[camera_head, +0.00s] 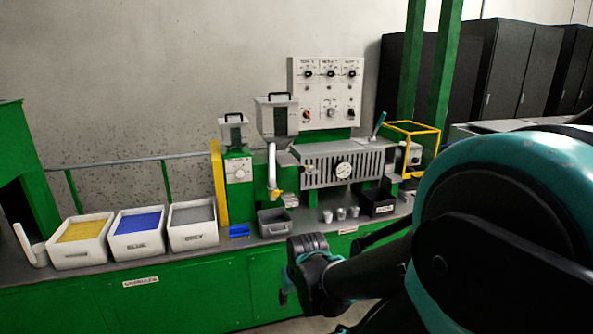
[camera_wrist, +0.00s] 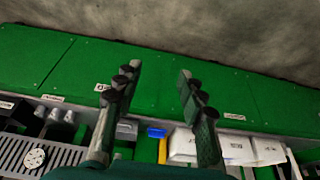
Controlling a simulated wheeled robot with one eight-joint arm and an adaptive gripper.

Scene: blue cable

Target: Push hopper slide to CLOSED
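The larger hopper (camera_head: 277,115) is a grey box with a black handle on its lid, standing on the machine in the middle of the head view. A smaller hopper (camera_head: 233,130) stands to its left on a green unit with a white dial. The slide and its CLOSED marking are too small to make out. My gripper (camera_wrist: 158,72) shows in the wrist view with its two dark fingers spread apart and nothing between them. In the head view the dark end of my arm is in front of the bench, below and apart from the hoppers.
White bins (camera_head: 84,238) of coloured pellets stand on the bench at left. A grey tub (camera_head: 273,222), small cups and a black box (camera_head: 377,203) sit along its front edge. A yellow frame (camera_head: 413,130) stands at right.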

